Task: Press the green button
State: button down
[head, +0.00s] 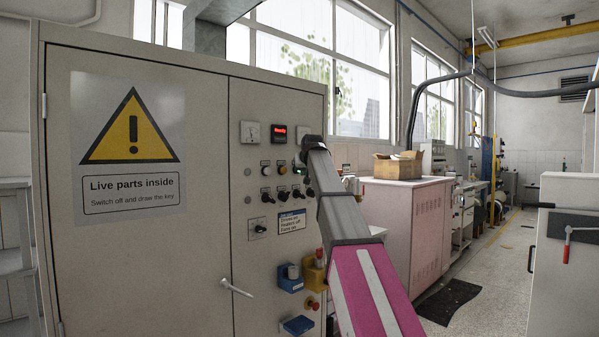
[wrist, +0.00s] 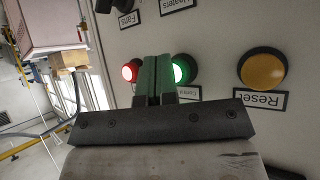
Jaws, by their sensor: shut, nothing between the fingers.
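The green button (wrist: 183,70) is lit and round on the grey control panel, and shows just right of my fingertips in the wrist view. Its left part is hidden behind a finger. It also shows as a small green glow in the head view (head: 299,171), beside my arm's end. My gripper (wrist: 158,62) is shut and empty, with its fingertips at the panel between the green button and a lit red one. I cannot tell whether the fingertips touch the panel or the button's edge.
The lit red button (wrist: 129,72) is left of my fingers and the yellow Reset button (wrist: 262,70) is to the right. The cabinet (head: 150,240) carries several knobs, a red display (head: 279,131) and a door handle (head: 236,288). A pink-sided cabinet (head: 400,225) stands behind.

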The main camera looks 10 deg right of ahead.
jog(key=shift+s+d, duration=0.25)
jog(key=shift+s, duration=0.15)
jog(key=shift+d, duration=0.1)
jog(key=s+d, duration=0.1)
jog(key=s, duration=0.1)
jog(key=s+d, duration=0.1)
jog(key=s, duration=0.1)
jog(key=shift+d, duration=0.4)
dwell(0.5)
jog(key=s+f+g, duration=0.2)
jog(key=s+f, duration=0.1)
jog(key=f, duration=1)
jog(key=s+f+g, duration=0.1)
jog(key=s+f, duration=0.2)
jog(key=f, duration=1.1)
jog(key=s+f+g, duration=0.2)
jog(key=s+f, duration=0.2)
jog(key=f, duration=0.9)
jog(key=s+f+m+g+h, duration=0.1)
jog(key=s+f+g, duration=0.4)
jog(key=s+f, duration=2)
notch_tip(320, 180, down, 3)
jog(key=shift+a+f+g, duration=0.1)
jog(key=shift+a+g, duration=0.3)
